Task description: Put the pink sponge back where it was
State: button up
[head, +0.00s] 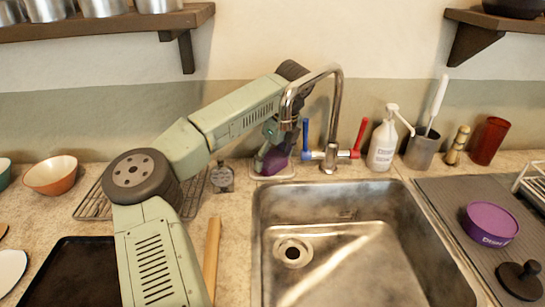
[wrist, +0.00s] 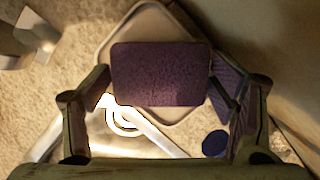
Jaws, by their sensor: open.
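The pink sponge (wrist: 160,72), purplish in this light, lies over a pale shallow dish (wrist: 150,14) in the wrist view. In the head view the sponge (head: 275,160) shows as a purple patch at the dish (head: 272,177), behind the sink and left of the tap. My gripper (wrist: 160,92) is open, with one finger on each side of the sponge. Small gaps seem to show beside it; I cannot tell whether either finger touches it. In the head view my gripper (head: 271,141) is partly hidden by my arm and the tap spout.
The tap (head: 330,125) with blue (head: 305,137) and red (head: 360,135) handles stands close right of my gripper. A soap bottle (head: 383,145) and brush holder (head: 420,149) stand farther right. A small jar (head: 222,177) stands left of the dish. The sink (head: 345,245) is empty.

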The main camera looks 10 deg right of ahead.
jog(key=shift+r, duration=0.1)
jog(key=shift+r+p, duration=0.25)
jog(key=shift+p, duration=0.05)
jog(key=b+v, duration=0.2)
jog(key=v, duration=0.9)
jog(key=shift+r+b, duration=0.35)
jog(key=shift+b, duration=0.05)
jog(key=shift+s, duration=0.1)
